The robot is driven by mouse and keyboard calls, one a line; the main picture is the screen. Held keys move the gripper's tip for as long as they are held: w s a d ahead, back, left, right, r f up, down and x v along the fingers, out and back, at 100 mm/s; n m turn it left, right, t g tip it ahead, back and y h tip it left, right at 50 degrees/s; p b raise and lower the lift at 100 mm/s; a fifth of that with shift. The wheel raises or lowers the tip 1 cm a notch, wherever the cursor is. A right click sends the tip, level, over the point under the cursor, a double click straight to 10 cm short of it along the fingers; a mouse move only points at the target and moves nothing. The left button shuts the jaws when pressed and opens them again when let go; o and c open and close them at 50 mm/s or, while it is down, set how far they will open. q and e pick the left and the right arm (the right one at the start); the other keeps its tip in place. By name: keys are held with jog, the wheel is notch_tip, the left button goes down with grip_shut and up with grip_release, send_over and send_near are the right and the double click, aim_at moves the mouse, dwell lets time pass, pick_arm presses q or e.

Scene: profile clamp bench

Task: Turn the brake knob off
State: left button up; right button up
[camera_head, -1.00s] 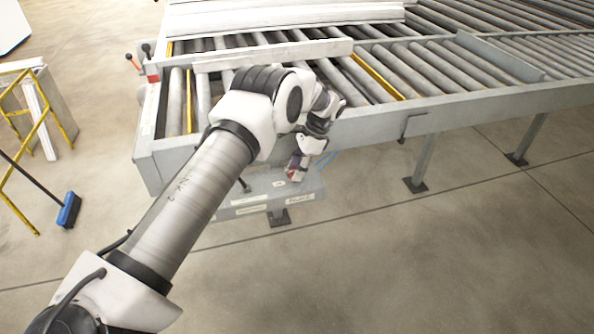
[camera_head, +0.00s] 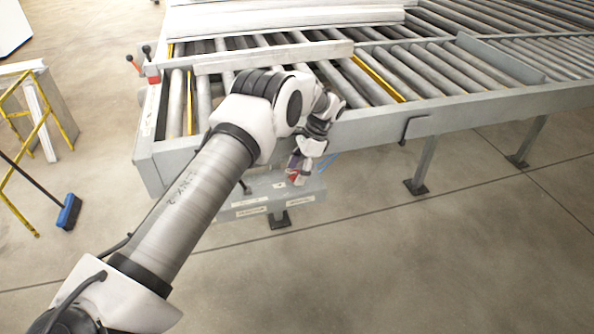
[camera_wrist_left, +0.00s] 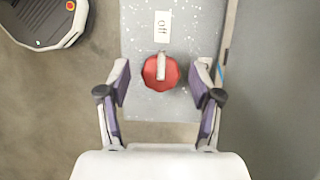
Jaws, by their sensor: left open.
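The brake knob (camera_wrist_left: 160,74) is red with a pale grey bar handle, seen from above in the left wrist view. It sits on a speckled grey panel (camera_wrist_left: 140,104). Its bar points up in the picture, toward a white label (camera_wrist_left: 163,27) that reads "off". My left gripper (camera_wrist_left: 160,90) is open, with one purple-padded finger on each side of the knob and a gap on both sides. In the head view my left gripper (camera_head: 298,172) hangs over the grey control box (camera_head: 262,203) at the front of the conveyor and hides the knob. My right gripper is not in view.
The roller conveyor (camera_head: 440,65) runs behind the box, with white profiles (camera_head: 285,15) on it. A lever with dark knobs (camera_head: 147,62) stands at its left end. A blue broom (camera_head: 68,210) and yellow frame are at left. The floor in front is clear.

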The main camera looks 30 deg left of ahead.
pick_arm(q)
jog(key=v, duration=1.1)
jog(key=shift+r, duration=0.4)
jog(key=shift+d, duration=0.15)
